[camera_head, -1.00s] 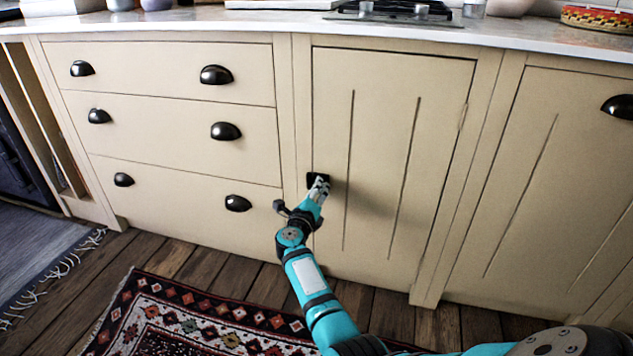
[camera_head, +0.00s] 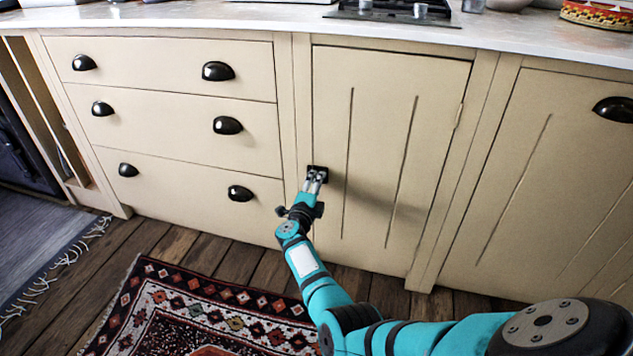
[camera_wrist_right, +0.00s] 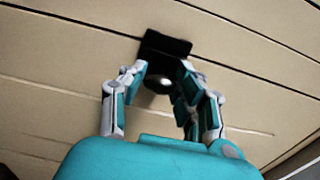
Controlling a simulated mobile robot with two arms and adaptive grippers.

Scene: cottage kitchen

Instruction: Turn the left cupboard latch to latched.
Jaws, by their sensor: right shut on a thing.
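The left cupboard door (camera_head: 383,130) is a cream panel with two vertical grooves, and it looks closed. Its black latch (camera_head: 318,171) sits at the door's left edge, about mid-height. In the right wrist view the latch shows as a dark plate (camera_wrist_right: 165,43) with a rounded, shiny knob (camera_wrist_right: 159,84) in front of it. My right gripper (camera_head: 315,181) is at the latch, and in the wrist view its fingers (camera_wrist_right: 161,80) are closed around the knob from both sides. The fingers hide part of the latch, so its turn is hard to read. My left gripper is not in view.
Drawers with black cup handles (camera_head: 227,125) stand left of the door. Another cupboard door (camera_head: 560,170) with a cup handle is at the right. The countertop (camera_head: 260,20) overhangs above, with a hob. A patterned rug (camera_head: 190,310) lies on the wooden floor.

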